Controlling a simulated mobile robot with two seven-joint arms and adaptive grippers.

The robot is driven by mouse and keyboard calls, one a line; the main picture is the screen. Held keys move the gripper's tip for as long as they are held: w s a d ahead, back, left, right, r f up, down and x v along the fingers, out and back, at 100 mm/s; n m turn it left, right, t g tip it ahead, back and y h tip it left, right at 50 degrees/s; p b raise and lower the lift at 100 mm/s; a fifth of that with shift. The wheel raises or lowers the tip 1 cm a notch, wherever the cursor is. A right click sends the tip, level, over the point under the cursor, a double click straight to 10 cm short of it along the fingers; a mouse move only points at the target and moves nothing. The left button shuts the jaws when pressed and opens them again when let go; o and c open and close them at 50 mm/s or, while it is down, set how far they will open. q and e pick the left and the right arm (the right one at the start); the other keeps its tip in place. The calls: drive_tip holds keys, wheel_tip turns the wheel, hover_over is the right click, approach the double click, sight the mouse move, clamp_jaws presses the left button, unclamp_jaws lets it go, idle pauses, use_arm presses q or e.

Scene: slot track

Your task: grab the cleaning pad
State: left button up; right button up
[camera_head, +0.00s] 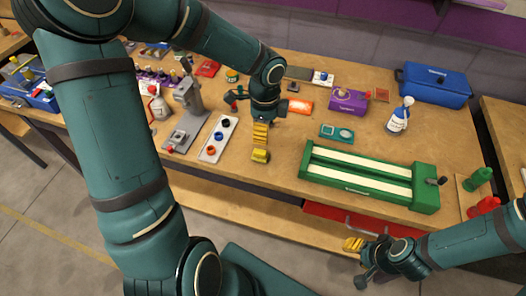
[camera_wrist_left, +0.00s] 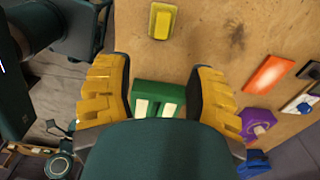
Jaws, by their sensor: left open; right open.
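A small yellow block, which looks like the cleaning pad (camera_head: 260,156), lies on the wooden bench near its front edge. In the left wrist view the pad (camera_wrist_left: 162,21) lies flat at the top centre, beyond my fingertips. My left gripper (camera_head: 260,134) is above the bench, just behind the pad in the head view. Its yellow fingers (camera_wrist_left: 160,72) are spread wide with nothing between them. My right gripper (camera_head: 353,244) is low in front of the bench, with yellow fingers and nothing visible in them.
A green slot track (camera_head: 370,176) is to the right of the pad. A grey tray with coloured knobs (camera_head: 218,139) is to its left. An orange packet (camera_head: 299,106), purple box (camera_head: 348,100) and spray bottle (camera_head: 399,117) stand farther back. Bare wood surrounds the pad.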

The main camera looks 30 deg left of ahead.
sight(265, 152)
use_arm(q)
wheel_tip(265, 152, down, 7)
drive_tip(key=shift+r+b, duration=0.1)
drive_tip(key=shift+b, duration=0.75)
drive_tip(key=shift+w+f+b, duration=0.1)
drive_tip(key=shift+f+b, duration=0.7)
drive_tip(key=shift+f, duration=1.55)
drive_tip(key=shift+o, duration=0.2)
clamp_jaws()
